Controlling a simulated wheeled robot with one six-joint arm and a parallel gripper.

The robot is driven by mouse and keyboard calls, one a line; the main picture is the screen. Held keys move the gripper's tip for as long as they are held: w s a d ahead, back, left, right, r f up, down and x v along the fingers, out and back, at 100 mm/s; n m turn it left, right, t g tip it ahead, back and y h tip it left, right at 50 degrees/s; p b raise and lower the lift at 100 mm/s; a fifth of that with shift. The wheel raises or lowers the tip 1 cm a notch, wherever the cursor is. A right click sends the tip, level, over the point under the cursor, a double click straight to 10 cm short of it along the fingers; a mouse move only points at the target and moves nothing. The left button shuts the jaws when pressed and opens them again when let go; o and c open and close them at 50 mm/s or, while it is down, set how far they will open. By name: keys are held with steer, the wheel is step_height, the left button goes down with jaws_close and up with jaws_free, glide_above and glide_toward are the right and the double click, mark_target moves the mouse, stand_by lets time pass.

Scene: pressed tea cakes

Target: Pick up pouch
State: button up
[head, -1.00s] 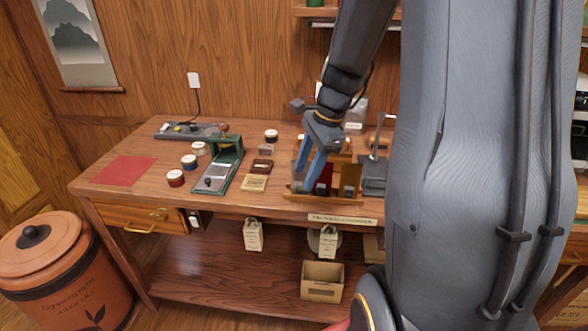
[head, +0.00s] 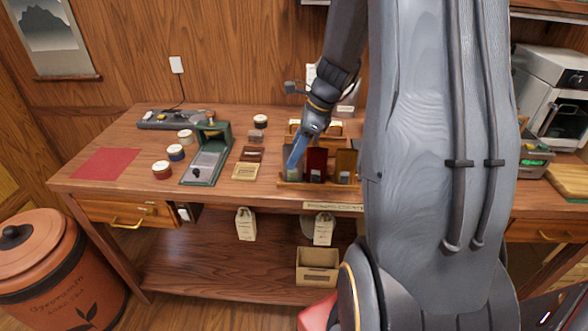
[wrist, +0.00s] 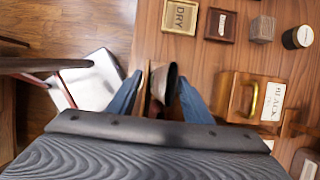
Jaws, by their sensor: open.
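Several pouches stand in a low wooden rack (head: 318,187) at the table's front edge. One is dark red (head: 316,163) and one is brown (head: 345,165). My gripper (head: 295,163) is at the rack's left end, pointing down, and covers most of what stands there. In the wrist view my gripper (wrist: 158,100) has its two blue fingers apart, with a dark pouch (wrist: 164,80) between them. I see a gap beside the pouch, and its lower part is hidden.
A wooden box with a brass handle (wrist: 253,97) stands behind the rack. A green press (head: 208,160), small labelled trays (head: 245,171) and round tins (head: 162,170) stand to the left. A red mat (head: 107,163) lies at the far left. Paper bags (head: 245,224) hang below the tabletop.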

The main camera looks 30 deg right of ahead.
steer(key=shift+w+p+x, duration=0.15)
steer(key=shift+p+x, duration=0.1)
steer(key=shift+x, duration=0.6)
steer(key=shift+w+p+x, duration=0.15)
steer(key=shift+p+x, duration=0.05)
steer(key=shift+x, duration=0.7)
steer(key=shift+r, duration=0.1)
steer(key=c, duration=1.1)
